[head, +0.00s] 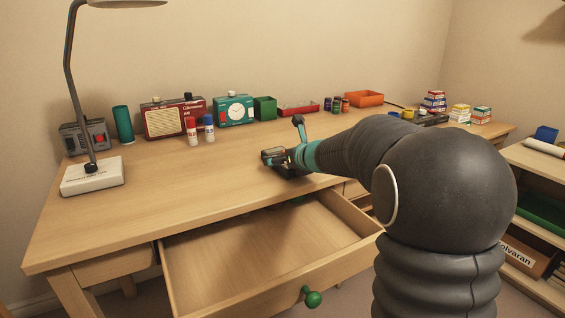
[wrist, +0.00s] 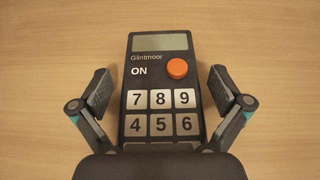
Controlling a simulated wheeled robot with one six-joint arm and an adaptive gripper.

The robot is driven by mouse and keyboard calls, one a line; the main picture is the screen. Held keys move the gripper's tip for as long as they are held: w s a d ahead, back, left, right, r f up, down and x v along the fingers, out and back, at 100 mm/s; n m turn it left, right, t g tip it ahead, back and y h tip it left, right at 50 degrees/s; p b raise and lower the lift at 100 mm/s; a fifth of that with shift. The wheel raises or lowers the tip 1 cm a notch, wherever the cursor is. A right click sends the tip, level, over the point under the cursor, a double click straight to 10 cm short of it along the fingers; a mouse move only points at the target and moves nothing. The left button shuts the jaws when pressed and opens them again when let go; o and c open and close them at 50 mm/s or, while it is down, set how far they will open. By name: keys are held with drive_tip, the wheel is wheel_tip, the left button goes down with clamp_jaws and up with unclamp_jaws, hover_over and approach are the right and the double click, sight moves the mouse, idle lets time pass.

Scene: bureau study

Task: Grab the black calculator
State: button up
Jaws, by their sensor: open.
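The black calculator (wrist: 161,85) lies face up on the wooden desk in the wrist view. It has a grey display at its far end, an orange round button and white number keys. Its near end is hidden behind my gripper's body. My gripper (wrist: 162,90) is open, with one finger on each side of the calculator and a visible gap on both sides. In the head view, my gripper (head: 285,160) is low over the middle of the desk, and the calculator is mostly hidden by it.
The desk (head: 130,205) has bare wood around the gripper. A drawer (head: 250,250) stands open below. A lamp (head: 92,178) is at the left.

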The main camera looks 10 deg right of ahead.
drive_tip(key=c, duration=1.2)
